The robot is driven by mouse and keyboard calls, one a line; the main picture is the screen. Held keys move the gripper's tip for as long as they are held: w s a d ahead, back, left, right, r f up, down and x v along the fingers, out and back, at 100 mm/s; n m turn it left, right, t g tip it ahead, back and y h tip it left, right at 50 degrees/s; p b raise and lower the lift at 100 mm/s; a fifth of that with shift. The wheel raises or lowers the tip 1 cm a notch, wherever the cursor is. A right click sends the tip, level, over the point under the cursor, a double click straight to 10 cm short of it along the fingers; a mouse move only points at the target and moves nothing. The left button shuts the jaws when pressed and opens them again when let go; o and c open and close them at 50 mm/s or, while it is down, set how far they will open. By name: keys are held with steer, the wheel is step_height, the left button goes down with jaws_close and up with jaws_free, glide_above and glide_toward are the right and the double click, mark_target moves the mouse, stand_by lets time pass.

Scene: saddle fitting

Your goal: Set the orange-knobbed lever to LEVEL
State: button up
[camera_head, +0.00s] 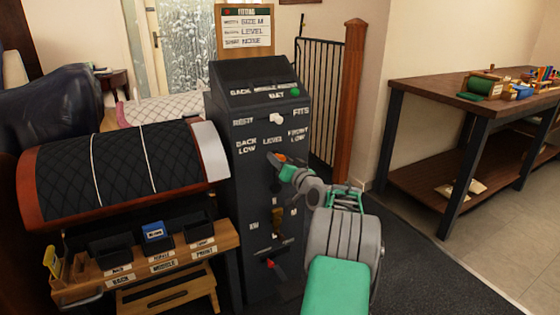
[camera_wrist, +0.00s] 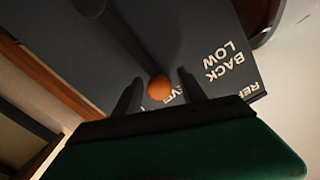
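The orange knob (camera_head: 281,158) shows on the dark upright console (camera_head: 235,190), just below and slightly right of the word LEVEL, with BACK LOW to the left and FRONT LOW to the right. My gripper (camera_head: 287,167) is at the knob and hides part of it. In the wrist view the orange knob (camera_wrist: 159,88) sits between my two gripper fingers (camera_wrist: 160,92), with narrow gaps on both sides, so the gripper looks open around it. A dark lever shaft (camera_wrist: 135,35) runs up from the knob. The lever's exact setting is hard to tell.
A white knob (camera_head: 277,119) and a green button (camera_head: 295,92) are higher on the console; a red-tipped lever (camera_head: 270,263) is low on it. A quilted saddle form (camera_head: 120,170) and a bench with bins (camera_head: 130,268) stand left. A wooden table (camera_head: 425,88) stands right, with floor between.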

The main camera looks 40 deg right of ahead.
steer(key=shift+s+d, duration=0.1)
steer(key=shift+s, duration=0.1)
steer(key=p+v, duration=0.1)
steer(key=v, duration=0.6)
steer(key=shift+s, duration=0.3)
